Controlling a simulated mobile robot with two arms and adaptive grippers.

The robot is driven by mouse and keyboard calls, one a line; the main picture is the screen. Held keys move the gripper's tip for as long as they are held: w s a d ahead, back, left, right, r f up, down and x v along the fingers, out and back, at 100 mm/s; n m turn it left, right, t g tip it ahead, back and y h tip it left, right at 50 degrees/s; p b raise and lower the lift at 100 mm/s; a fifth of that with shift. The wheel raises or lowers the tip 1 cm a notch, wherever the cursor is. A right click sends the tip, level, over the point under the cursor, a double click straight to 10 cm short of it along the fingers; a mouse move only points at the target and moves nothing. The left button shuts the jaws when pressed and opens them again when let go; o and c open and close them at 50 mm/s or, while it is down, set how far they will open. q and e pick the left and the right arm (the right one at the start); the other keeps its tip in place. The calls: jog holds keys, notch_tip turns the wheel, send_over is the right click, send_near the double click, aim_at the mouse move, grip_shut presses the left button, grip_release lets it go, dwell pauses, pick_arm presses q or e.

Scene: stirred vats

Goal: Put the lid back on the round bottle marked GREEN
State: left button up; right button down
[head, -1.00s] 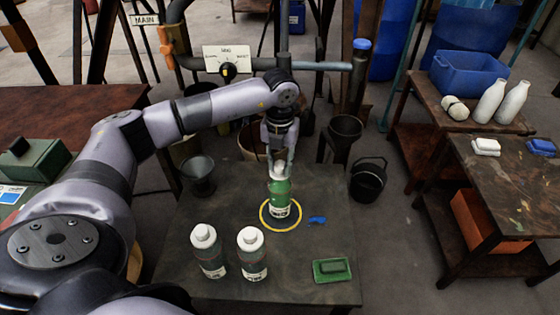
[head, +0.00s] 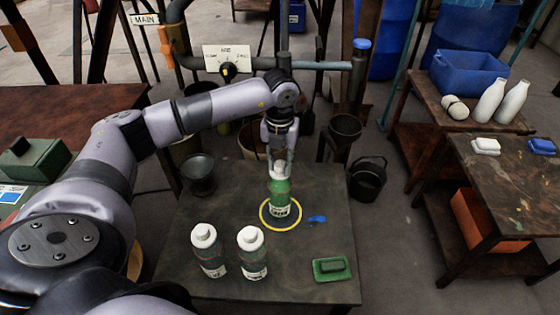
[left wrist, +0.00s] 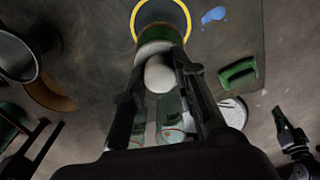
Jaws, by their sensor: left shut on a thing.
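A round bottle with a green body (head: 279,188) stands upright inside a yellow ring on the dark table; its marking is too small to read. My left gripper (head: 279,160) points down over it, shut on the white lid (head: 278,171). The left wrist view shows the lid (left wrist: 159,74) between the fingers (left wrist: 160,90), with the bottle's green body (left wrist: 157,32) beyond. The lid is at the bottle's top; I cannot tell whether it is seated. My right gripper (left wrist: 283,122) seems to show at the right of the left wrist view, its fingers unclear.
Two white-capped bottles, a left one (head: 208,252) and a right one (head: 251,254), stand near the table's front. A green dish (head: 331,277) lies at the front right. A blue patch (head: 317,219) is right of the yellow ring (head: 264,222).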

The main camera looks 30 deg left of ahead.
pick_arm(q)
jog(key=o, duration=0.9)
jog(key=shift+o, duration=0.6)
jog(key=o, duration=0.4)
jog(key=shift+r, duration=0.15)
